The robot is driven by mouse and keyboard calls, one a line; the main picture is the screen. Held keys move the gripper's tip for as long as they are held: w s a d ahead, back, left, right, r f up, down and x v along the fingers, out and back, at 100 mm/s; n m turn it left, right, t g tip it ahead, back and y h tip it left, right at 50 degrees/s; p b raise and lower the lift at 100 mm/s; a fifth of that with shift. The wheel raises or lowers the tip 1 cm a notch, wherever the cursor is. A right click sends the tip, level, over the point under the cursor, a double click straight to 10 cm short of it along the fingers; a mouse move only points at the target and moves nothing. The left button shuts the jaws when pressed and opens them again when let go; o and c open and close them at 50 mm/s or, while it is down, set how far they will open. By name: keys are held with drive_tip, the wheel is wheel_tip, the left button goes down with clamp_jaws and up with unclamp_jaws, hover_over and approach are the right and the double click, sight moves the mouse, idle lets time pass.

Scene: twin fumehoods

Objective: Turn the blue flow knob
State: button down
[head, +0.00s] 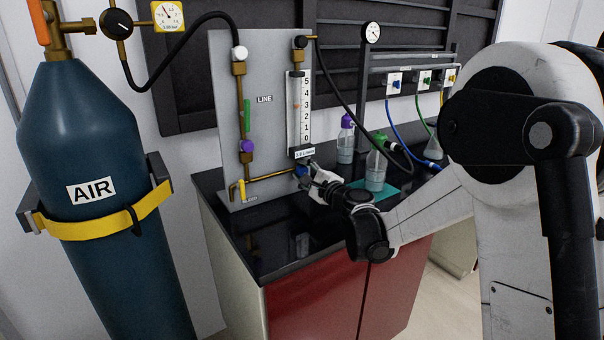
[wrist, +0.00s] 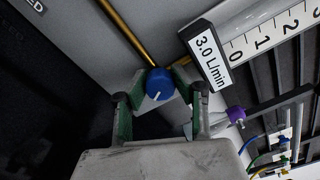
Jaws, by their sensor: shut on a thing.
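A label (wrist: 210,57) beside the scale reads 3.0 L/min. The exact float level is too small to tell.
A teal AIR cylinder (head: 88,145) stands at the left, strapped in yellow. Bottles (head: 375,168) stand on the black bench right of my gripper.

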idle(0.3)
drive_tip(key=c, duration=1.4)
unclamp_jaws()
